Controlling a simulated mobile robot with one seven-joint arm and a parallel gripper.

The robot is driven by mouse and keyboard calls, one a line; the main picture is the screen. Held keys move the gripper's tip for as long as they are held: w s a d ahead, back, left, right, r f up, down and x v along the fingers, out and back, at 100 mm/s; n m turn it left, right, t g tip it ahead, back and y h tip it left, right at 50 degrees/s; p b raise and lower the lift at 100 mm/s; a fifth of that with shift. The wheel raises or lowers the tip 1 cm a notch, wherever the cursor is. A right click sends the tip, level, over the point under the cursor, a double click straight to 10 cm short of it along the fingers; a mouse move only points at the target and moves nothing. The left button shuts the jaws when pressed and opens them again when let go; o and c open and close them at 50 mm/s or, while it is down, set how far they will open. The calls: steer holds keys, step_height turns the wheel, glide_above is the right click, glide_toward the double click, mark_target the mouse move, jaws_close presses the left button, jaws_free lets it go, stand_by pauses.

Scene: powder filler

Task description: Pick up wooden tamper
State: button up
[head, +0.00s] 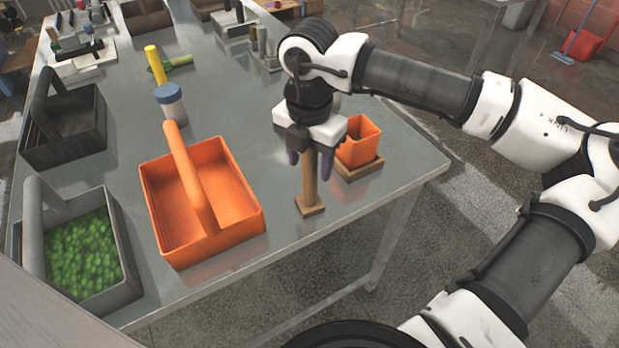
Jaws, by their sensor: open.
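The wooden tamper (311,188) stands upright on the metal table, its square foot (310,206) down and its shaft rising between my fingers. My gripper (309,170) points straight down over it, open, with one dark fingertip on each side of the shaft. The upper end of the tamper is hidden by the gripper body. I cannot tell whether either finger touches the wood.
An orange cup (359,143) on a wooden base (359,171) stands close at the right of my gripper. An orange carrier (240,215) stands at the left, beside a grey carrier (128,270) with green contents. The table's front edge is near the tamper.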

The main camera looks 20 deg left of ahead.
steer(key=c, duration=1)
